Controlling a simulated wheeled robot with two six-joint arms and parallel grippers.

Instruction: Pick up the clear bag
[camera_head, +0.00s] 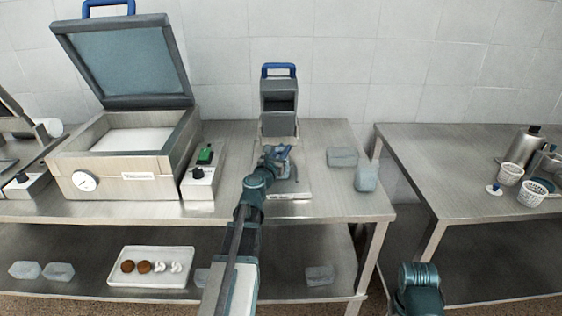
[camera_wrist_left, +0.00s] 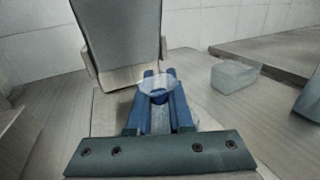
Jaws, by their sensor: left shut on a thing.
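My left gripper (camera_head: 280,161) reaches over the middle of the metal table, in front of the small grey device (camera_head: 279,97) with a blue handle. In the left wrist view, its blue fingers (camera_wrist_left: 160,88) are shut on a clear bag (camera_wrist_left: 158,83); the bag's rounded, see-through top shows between and above the fingertips. In the head view the held bag is mostly hidden by the gripper. My right gripper is not in view; only part of my right arm shows at the lower right.
Two clear blocky packs, one lying (camera_head: 342,157) and one standing (camera_head: 367,177), are to the right of the gripper. An open-lidded machine (camera_head: 125,150) stands at left. A white tray (camera_head: 151,281) is on the lower shelf. White perforated baskets (camera_head: 532,193) stand on the right table.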

